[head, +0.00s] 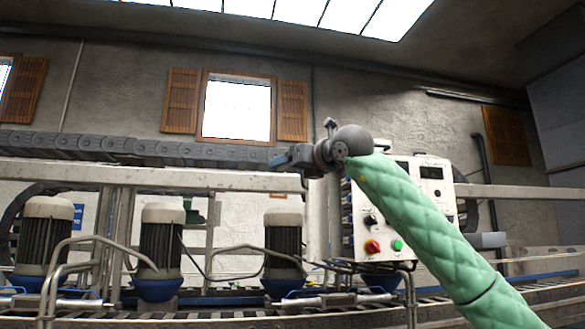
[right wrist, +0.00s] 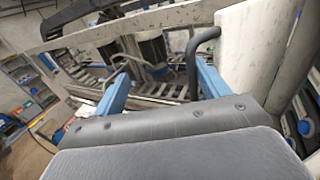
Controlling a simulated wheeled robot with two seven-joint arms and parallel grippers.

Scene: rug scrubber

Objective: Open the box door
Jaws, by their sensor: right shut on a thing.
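The box (head: 434,205) is a white control cabinet with a red knob, a green button and dark dials on its front. A pale upright panel (head: 318,222), which looks like the box door, stands at its left side; I cannot tell how far it is open. In the right wrist view the pale panel (right wrist: 256,50) has a dark curved handle (right wrist: 193,62) at its left edge. My right gripper (head: 292,158) is at the panel's upper left. Its blue fingers (right wrist: 163,72) are on either side of the handle, the right one close to it. My left gripper is out of view.
A conveyor frame (head: 200,178) with a grey rail runs left of the box. Several grey motors (head: 161,240) with blue bases stand below it, among bent metal pipes (head: 88,240). A shelf (right wrist: 25,80) stands at the left in the right wrist view.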

